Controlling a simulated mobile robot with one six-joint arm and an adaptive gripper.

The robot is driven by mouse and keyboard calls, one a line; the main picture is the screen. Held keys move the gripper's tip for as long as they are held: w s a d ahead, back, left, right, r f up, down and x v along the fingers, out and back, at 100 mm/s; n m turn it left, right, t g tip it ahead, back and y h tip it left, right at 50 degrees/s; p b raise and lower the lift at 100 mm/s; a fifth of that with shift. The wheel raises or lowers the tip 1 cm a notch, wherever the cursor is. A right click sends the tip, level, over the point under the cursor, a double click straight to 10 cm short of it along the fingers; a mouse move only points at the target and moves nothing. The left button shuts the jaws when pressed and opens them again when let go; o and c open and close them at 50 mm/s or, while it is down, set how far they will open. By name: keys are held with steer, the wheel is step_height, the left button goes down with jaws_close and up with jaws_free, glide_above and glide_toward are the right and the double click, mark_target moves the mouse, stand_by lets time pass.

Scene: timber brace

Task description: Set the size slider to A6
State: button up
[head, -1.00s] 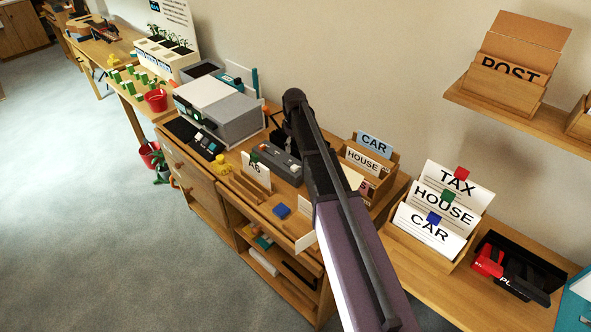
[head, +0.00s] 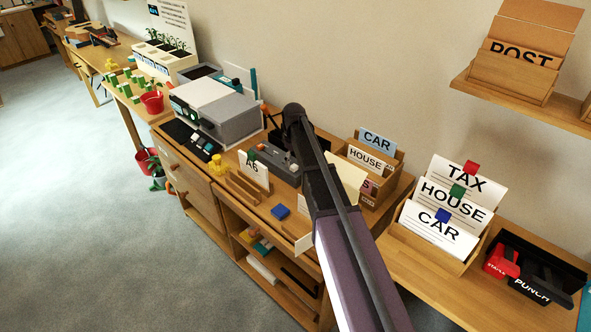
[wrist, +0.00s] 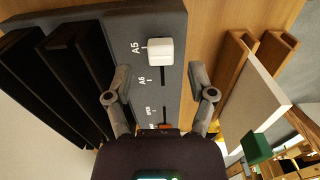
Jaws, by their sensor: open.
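The grey device (head: 283,167) with the size slider sits on the wooden bench in the head view. In the wrist view its dark top panel (wrist: 175,22) has a slot with a white slider knob (wrist: 160,51) beside the A5 mark. The A6 mark (wrist: 143,80) lies along the slot nearer to me, with the slot empty beside it. My gripper (wrist: 160,90) is open, its fingers apart on either side of the slot, nothing between them visibly held. The knob is beyond the fingertips. In the head view my arm hides the fingers.
An upright A6 card (head: 252,170) with a green clip stands in a wooden holder left of the device. A grey printer-like machine (head: 217,110) is further left. A card box (head: 371,160) stands to the right.

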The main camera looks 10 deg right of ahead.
mark_target(294, 168)
steer(key=shift+f+b, duration=1.05)
steer(key=shift+f, duration=0.3)
jaws_close()
